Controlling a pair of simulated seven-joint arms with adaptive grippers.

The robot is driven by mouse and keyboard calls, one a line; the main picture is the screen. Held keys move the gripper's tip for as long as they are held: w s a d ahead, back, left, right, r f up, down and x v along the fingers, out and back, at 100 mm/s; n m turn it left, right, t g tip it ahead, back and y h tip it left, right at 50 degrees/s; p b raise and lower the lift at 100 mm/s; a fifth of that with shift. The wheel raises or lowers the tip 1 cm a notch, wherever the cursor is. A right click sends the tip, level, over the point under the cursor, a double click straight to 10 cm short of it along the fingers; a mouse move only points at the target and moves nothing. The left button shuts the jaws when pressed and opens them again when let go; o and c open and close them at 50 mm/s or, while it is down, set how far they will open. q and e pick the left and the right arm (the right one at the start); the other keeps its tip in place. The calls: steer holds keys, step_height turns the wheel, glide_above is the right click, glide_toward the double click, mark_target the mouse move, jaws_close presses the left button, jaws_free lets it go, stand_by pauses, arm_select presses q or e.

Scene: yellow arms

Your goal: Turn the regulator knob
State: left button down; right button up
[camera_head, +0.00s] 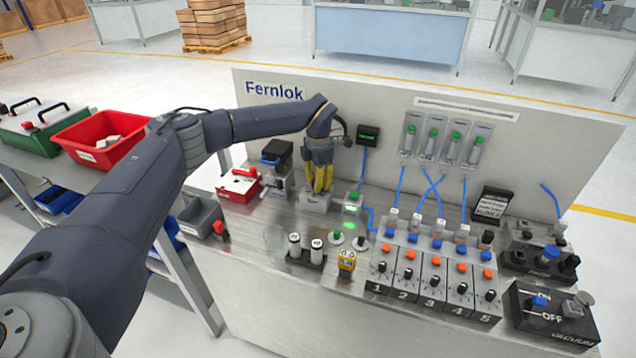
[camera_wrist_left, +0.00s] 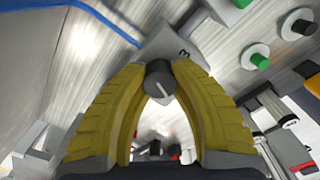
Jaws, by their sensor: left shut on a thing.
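My left gripper (camera_head: 319,188) reaches down from the left arm to the grey regulator block (camera_head: 316,204) on the bench, near the back panel. Its yellow fingers hide the knob in the head view. In the left wrist view the dark regulator knob (camera_wrist_left: 160,82), with a pale pointer line, sits between the fingertips of the left gripper (camera_wrist_left: 160,85). The fingers are shut on it. The grey regulator body (camera_wrist_left: 183,46) shows just beyond, with a dark mark like a 3. My right gripper is not in view.
A green-lit block (camera_head: 352,203) with blue tubing stands just right of the regulator. A numbered valve row (camera_head: 432,283) stands to the right. A red box (camera_head: 238,186) lies to the left.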

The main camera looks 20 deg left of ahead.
arm_select(q)
steer(key=n, duration=1.1)
steer(key=shift+n, duration=2.1)
steer(key=c, duration=1)
jaws_free()
steer(key=shift+o, duration=0.2)
step_height(320, 180, up, 12)
